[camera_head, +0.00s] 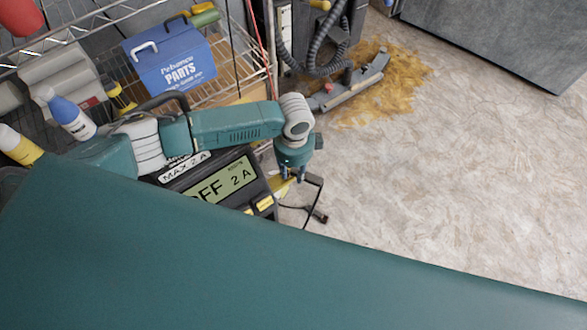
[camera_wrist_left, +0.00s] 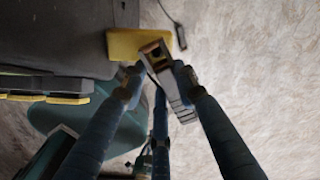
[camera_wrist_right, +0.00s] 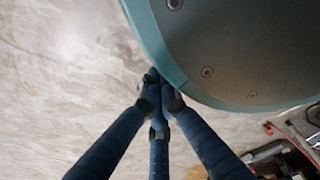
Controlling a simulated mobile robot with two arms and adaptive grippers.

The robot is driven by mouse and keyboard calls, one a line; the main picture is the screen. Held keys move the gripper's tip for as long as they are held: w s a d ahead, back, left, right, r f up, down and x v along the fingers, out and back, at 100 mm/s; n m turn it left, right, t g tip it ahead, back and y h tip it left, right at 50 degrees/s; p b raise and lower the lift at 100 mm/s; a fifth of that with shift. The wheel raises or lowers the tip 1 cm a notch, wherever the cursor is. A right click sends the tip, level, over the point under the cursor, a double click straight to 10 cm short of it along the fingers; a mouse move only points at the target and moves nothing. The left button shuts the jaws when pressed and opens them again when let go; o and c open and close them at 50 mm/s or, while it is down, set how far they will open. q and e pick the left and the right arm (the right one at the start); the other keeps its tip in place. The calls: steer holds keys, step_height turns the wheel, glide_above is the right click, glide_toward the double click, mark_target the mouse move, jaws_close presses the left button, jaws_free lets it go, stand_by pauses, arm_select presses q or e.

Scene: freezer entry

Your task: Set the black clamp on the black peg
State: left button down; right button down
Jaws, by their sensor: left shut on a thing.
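My left gripper (camera_head: 294,176) is beside the right side of the battery charger (camera_head: 225,185). In the left wrist view its fingers (camera_wrist_left: 160,82) are shut on the dark ribbed black clamp (camera_wrist_left: 176,98), whose brownish open end (camera_wrist_left: 155,52) points at a yellow block (camera_wrist_left: 125,44). That block juts from the charger's side, and I cannot tell whether the clamp touches it. I cannot make out the black peg for sure. My right gripper (camera_wrist_right: 160,84) has its fingertips together with nothing visible between them, close to my own teal body.
A small dark piece on a cable (camera_head: 320,215) shows right of the charger. A wire shelf holds a blue parts box (camera_head: 168,55) and bottles (camera_head: 70,117). A machine with hoses (camera_head: 320,45) stands behind, near a brown stain (camera_head: 385,85). The floor to the right is clear.

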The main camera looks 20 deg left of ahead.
mark_target(294, 173)
arm_select(q)
steer(key=shift+f, duration=0.8)
arm_select(e)
steer(key=shift+a+r, duration=0.1)
steer(key=shift+r, duration=0.15)
arm_select(q)
steer(key=shift+f, duration=0.1)
steer(key=c, duration=1.3)
jaws_free()
steer(key=shift+f, duration=0.1)
steer(key=shift+o, duration=0.2)
step_height(294, 173, up, 7)
steer(key=shift+f, duration=0.15)
steer(key=shift+r, duration=0.65)
arm_select(e)
steer(key=shift+a+r, duration=0.1)
steer(key=shift+a, duration=0.4)
